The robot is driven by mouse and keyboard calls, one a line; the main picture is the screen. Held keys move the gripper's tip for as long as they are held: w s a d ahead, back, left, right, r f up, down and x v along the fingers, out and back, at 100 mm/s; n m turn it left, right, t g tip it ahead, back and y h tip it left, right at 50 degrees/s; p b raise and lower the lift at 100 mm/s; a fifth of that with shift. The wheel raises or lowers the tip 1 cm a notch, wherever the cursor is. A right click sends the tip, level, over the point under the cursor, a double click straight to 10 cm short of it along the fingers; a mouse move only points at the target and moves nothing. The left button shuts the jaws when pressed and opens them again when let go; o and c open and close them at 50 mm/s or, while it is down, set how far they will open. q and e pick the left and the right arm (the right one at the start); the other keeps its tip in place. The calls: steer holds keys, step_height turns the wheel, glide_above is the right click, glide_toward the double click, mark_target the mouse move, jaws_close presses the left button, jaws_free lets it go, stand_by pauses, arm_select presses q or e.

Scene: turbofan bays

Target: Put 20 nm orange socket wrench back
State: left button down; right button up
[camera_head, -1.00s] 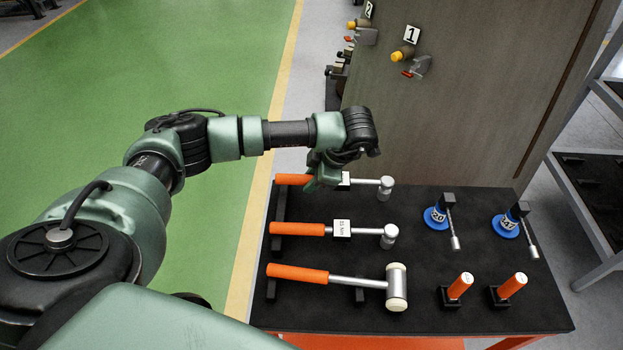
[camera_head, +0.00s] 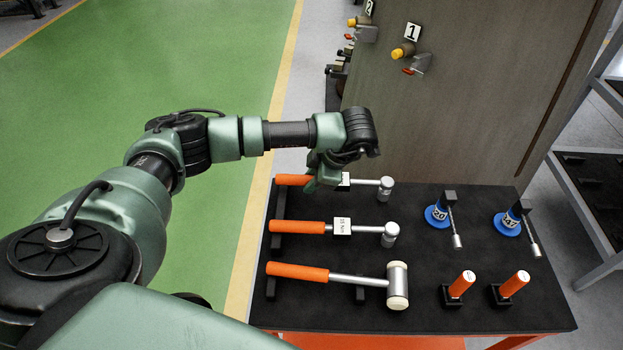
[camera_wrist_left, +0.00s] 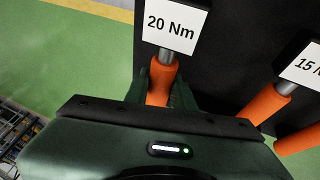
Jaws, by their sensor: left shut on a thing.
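The 20 Nm orange socket wrench (camera_head: 366,182) lies at the back left of the black table top, its silver head to the right. In the left wrist view its orange handle (camera_wrist_left: 161,82) is between my left fingers, below a white tag (camera_wrist_left: 175,24) reading 20 Nm. My left gripper (camera_head: 322,176) is shut on this handle; it also shows in the left wrist view (camera_wrist_left: 162,90). My arm hides part of the wrench in the head view. I cannot tell whether the wrench touches its holder. My right gripper is not in view.
A 15 Nm orange wrench (camera_head: 300,227) and an orange-handled mallet (camera_head: 345,280) lie nearer on the table (camera_head: 430,300). Blue round tools (camera_head: 437,217) and short orange-handled tools (camera_head: 461,284) stand at the right. A grey-brown panel (camera_head: 470,100) rises behind the table.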

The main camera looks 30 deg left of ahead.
arm_select(q)
steer(key=shift+f+b, duration=0.7)
steer(key=shift+f, duration=0.15)
stand_by(0.4)
steer(key=c, duration=1.1)
jaws_free()
steer(key=shift+f, duration=0.1)
steer(key=shift+d, duration=0.1)
steer(key=b+v, duration=0.1)
steer(key=v, duration=0.7)
steer(key=shift+b, duration=0.4)
